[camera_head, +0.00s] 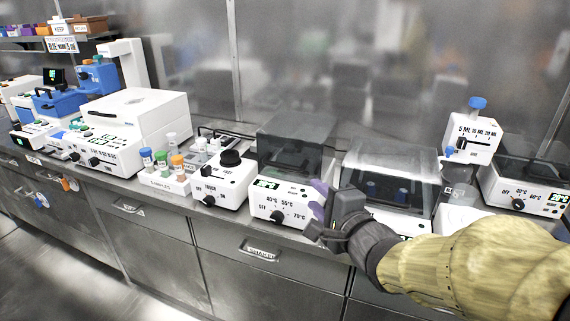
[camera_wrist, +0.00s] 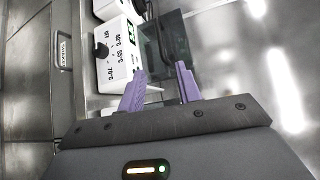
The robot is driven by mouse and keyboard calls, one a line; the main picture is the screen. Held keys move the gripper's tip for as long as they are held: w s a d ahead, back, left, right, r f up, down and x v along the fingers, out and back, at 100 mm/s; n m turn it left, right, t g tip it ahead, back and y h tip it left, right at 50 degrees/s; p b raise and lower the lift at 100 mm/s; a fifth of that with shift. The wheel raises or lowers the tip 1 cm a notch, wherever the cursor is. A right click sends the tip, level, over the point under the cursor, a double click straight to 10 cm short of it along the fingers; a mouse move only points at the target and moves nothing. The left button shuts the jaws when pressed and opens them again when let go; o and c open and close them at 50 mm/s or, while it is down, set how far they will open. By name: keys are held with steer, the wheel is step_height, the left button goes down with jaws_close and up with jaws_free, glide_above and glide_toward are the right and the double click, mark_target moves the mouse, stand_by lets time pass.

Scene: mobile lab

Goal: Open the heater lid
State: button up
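The heater (camera_head: 280,204) is a white box on the counter with a black knob, a green display and 40, 55 and 70 °C marks. My gripper (camera_head: 316,207) is at the heater's right front corner, below the lid. In the wrist view the heater (camera_wrist: 117,55) and its lid (camera_wrist: 165,40) lie ahead of the purple fingertips (camera_wrist: 160,72). The fingers are apart with nothing held between them. I cannot tell whether a finger touches the lid.
A similar unit with a clear lid (camera_head: 388,165) and blue-capped tubes stands right, partly behind my arm. Another lidded heater (camera_head: 525,190) is at far right. Left are a stirrer-like device (camera_head: 222,185), a sample rack (camera_head: 163,183) and a centrifuge-like machine (camera_head: 135,115). The steel wall is close behind.

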steer(key=p, duration=1.4)
glide_toward(285, 168)
steer(key=x, duration=1.1)
steer(key=shift+p, duration=0.3)
jaws_close()
